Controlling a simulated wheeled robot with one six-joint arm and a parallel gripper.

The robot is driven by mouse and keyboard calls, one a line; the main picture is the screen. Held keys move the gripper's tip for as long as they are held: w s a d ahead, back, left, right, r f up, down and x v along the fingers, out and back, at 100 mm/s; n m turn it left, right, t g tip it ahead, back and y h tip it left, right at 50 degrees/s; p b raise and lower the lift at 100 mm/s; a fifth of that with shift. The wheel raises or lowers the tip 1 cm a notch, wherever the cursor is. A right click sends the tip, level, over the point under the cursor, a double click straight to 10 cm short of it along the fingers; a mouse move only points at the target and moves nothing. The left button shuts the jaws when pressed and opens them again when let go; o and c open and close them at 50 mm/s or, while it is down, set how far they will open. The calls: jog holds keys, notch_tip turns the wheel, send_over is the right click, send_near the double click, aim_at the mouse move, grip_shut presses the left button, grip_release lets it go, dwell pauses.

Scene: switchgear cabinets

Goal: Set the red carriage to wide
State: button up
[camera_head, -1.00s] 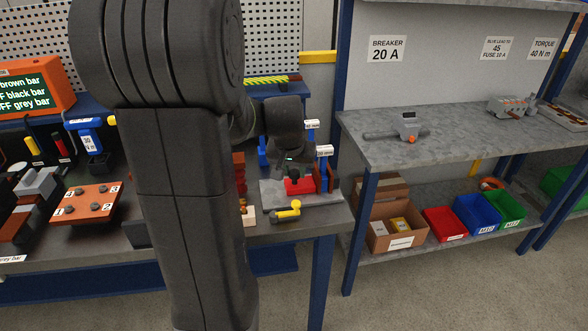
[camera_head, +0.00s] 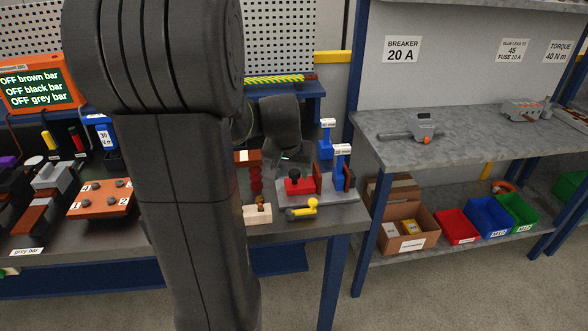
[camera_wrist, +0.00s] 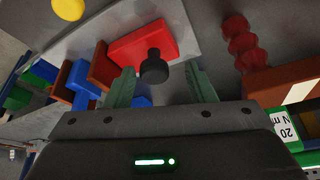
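The red carriage (camera_head: 300,186) sits on a grey base plate (camera_head: 320,197) at the bench's right end. A black knob (camera_head: 295,175) stands on it. In the wrist view the red carriage (camera_wrist: 143,40) and its black knob (camera_wrist: 154,67) show beyond my gripper (camera_wrist: 160,86). The two green fingers are wide apart, with clear gaps beside the knob; the gripper is open and holds nothing. Blue posts with white labels (camera_head: 342,150) (camera_head: 328,124) stand by the plate; their text is too small to read. In the head view my fingertips are hard to make out.
My arm hides the bench's middle. A grey shelf unit (camera_head: 450,145) stands to the right.

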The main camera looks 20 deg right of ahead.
jog(key=shift+d, duration=0.1)
jog(key=shift+s+r, duration=0.15)
jog(key=shift+r, duration=0.4)
jog(key=v, duration=1.2)
jog(key=shift+s+a+r, duration=0.15)
jog(key=shift+a+r, duration=0.05)
jog(key=shift+r, duration=0.1)
jog(key=shift+f, duration=0.1)
jog(key=x, duration=1.3)
jog(key=shift+d+f, duration=0.15)
jog(key=shift+f, duration=0.15)
jog(key=shift+d, duration=0.25)
jog(key=shift+s+d, duration=0.1)
jog(key=shift+d, duration=0.55)
jog(key=shift+r, duration=0.1)
